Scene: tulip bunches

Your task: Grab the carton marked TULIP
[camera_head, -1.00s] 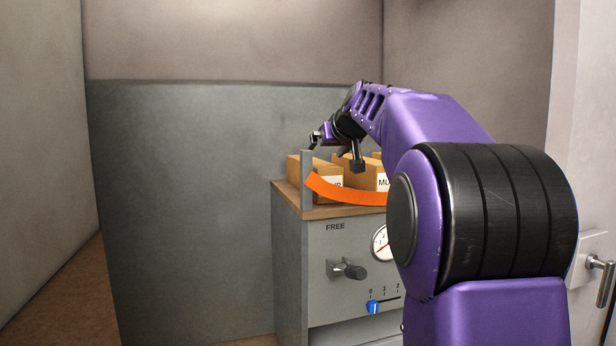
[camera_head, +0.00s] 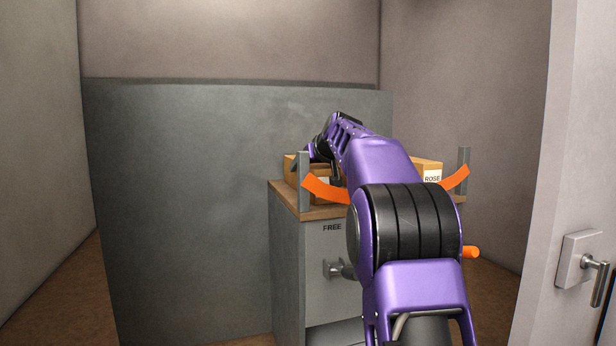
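Several brown cartons stand on the wooden top of a grey cabinet. The left carton (camera_head: 290,167) is partly covered by my arm and a post, and its label cannot be read. The right carton (camera_head: 431,166) is marked ROSE. No label reading TULIP is legible; cartons between these two are hidden behind my purple arm. My gripper (camera_head: 312,158) is over or beside the left carton, mostly hidden by my wrist. I cannot tell whether its fingers are open or touch anything.
An orange strap (camera_head: 323,191) hangs across the cabinet's front between grey posts (camera_head: 304,181). The cabinet (camera_head: 290,262), marked FREE, has a dark handle (camera_head: 335,268). A grey panel (camera_head: 185,210) stands behind and left. A door handle (camera_head: 592,262) is at right.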

